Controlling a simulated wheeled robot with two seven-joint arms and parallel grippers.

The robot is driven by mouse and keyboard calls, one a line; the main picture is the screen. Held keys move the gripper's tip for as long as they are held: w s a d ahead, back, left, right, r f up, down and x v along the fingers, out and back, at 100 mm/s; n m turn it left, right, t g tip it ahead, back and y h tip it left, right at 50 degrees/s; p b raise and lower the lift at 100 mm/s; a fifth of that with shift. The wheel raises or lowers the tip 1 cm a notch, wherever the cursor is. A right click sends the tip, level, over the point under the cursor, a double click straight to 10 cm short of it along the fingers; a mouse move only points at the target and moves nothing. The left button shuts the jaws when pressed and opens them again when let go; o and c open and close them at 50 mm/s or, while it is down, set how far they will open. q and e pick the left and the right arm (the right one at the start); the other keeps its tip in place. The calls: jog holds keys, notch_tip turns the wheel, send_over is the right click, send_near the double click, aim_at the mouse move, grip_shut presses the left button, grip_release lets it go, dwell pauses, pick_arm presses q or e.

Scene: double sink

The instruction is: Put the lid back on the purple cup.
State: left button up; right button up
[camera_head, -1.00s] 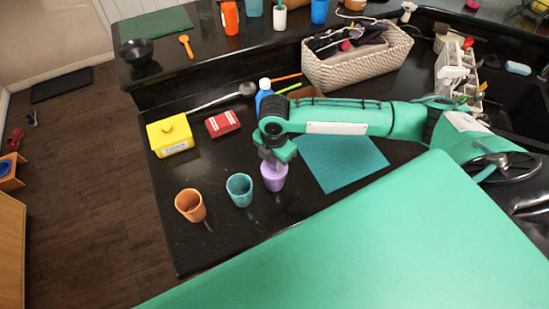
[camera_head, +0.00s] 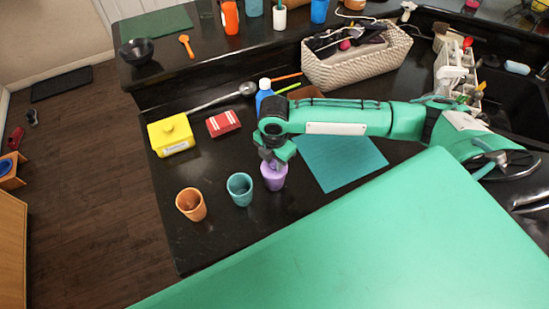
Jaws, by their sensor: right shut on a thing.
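The purple cup (camera_head: 274,180) stands upright on the dark counter, to the right of the teal cup. My right gripper (camera_head: 273,164) is directly above the cup, pointing down at its top. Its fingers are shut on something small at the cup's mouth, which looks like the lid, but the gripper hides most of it. I cannot tell whether the lid sits on the rim or just above it. My left gripper is not in view.
A teal cup (camera_head: 240,189) and an orange cup (camera_head: 191,204) stand to the left. Behind are a yellow container (camera_head: 171,136), a red box (camera_head: 223,123) and a blue bottle (camera_head: 264,92). A teal mat (camera_head: 345,162) lies to the right.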

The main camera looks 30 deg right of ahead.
dwell(0.3)
jog(key=o, duration=1.5)
jog(key=shift+r, duration=0.15)
notch_tip(320, 180, up, 2)
jog(key=p, duration=0.2)
jog(key=shift+r+p, duration=0.15)
jog(key=shift+p, duration=0.25)
jog(key=shift+r, duration=2.25)
grip_shut()
jog(key=shift+f, duration=0.45)
